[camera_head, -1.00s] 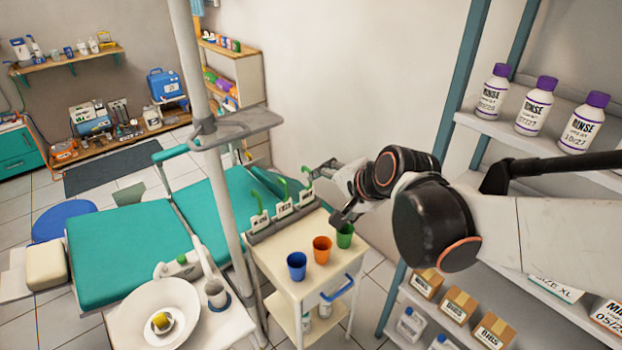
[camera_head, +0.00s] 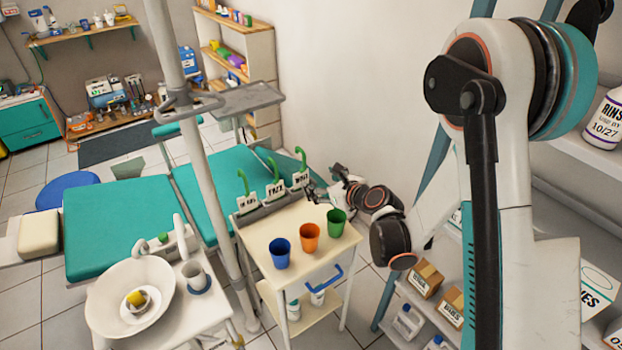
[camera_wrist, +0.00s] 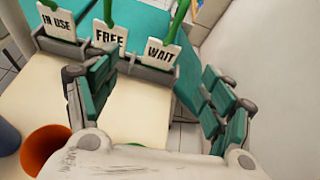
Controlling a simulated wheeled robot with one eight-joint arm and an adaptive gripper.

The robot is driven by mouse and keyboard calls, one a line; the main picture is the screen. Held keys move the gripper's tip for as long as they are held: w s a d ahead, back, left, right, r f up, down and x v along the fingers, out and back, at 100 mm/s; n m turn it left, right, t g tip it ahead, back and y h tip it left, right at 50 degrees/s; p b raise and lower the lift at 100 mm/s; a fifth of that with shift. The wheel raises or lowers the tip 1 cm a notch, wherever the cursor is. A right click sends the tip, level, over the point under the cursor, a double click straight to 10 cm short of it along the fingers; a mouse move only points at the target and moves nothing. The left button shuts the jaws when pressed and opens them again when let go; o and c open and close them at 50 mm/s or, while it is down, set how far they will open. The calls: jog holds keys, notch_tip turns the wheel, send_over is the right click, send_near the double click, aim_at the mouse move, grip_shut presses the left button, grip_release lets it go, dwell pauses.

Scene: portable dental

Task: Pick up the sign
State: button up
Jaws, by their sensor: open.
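Three white signs with green hooked handles stand in a grey holder (camera_head: 262,211) at the back of a cream cart. In the wrist view they read IN USE (camera_wrist: 57,22), FREE (camera_wrist: 107,38) and WAIT (camera_wrist: 162,51), from left to right. In the head view the WAIT sign (camera_head: 301,179) is the rightmost. My gripper (camera_wrist: 158,72) is open and empty, its teal-padded fingers spread. The left finger overlaps the FREE sign's lower edge in the picture; the WAIT sign shows between the fingers. In the head view my gripper (camera_head: 319,190) is just right of the WAIT sign, partly unclear.
Blue (camera_head: 280,253), orange (camera_head: 309,238) and green (camera_head: 336,222) cups stand on the cart top (camera_head: 262,235) in front of the holder. A pole with a grey tray (camera_head: 245,99) rises left of the cart. A wall and shelf stand to the right.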

jog(key=f+m, duration=0.1)
jog(key=f, duration=0.1)
jog(key=b, duration=0.2)
send_near(302, 176)
jog(key=x, duration=0.5)
jog(key=shift+a, duration=0.25)
jog(key=b+x, duration=0.2)
jog(key=x, duration=0.3)
jog(key=shift+w+d+f, duration=0.1)
jog(key=c, duration=1.2)
